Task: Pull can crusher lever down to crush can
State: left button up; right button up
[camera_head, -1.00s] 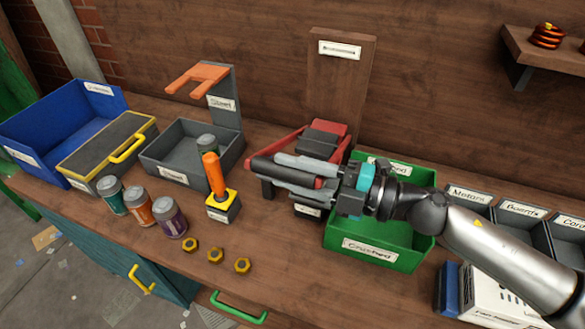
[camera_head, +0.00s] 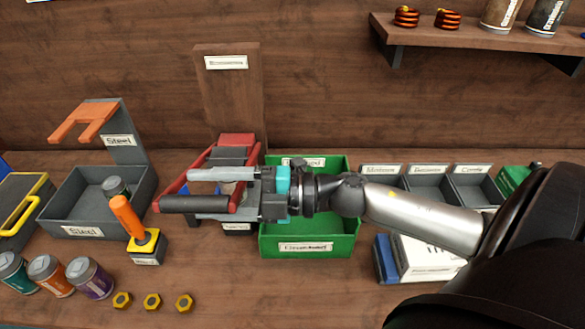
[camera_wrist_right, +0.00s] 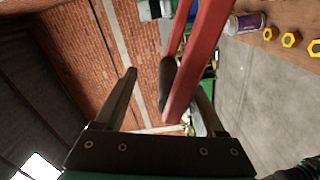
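The can crusher (camera_head: 237,141) stands against a wooden backboard, with red lever arms (camera_head: 187,171) reaching toward me and a black handle bar (camera_head: 195,203) across their front. My right gripper (camera_head: 190,190) comes in from the right at the lever. Its two fingers are apart. In the right wrist view, the black handle (camera_wrist_right: 167,85) and a red lever arm (camera_wrist_right: 196,60) lie between the spread fingers (camera_wrist_right: 168,88), with a gap to the left finger. A pale object inside the crusher is mostly hidden by the gripper. My left gripper is out of view.
A green bin (camera_head: 310,249) stands right of the crusher, under my right forearm. A grey steel bin (camera_head: 70,205), an orange-handled joystick (camera_head: 127,217), several cans (camera_head: 50,276) and yellow nuts (camera_head: 152,301) are to the left. A white-and-blue box (camera_head: 425,260) lies right.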

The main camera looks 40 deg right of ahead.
jog(key=v, duration=1.4)
jog(key=shift+s, duration=0.1)
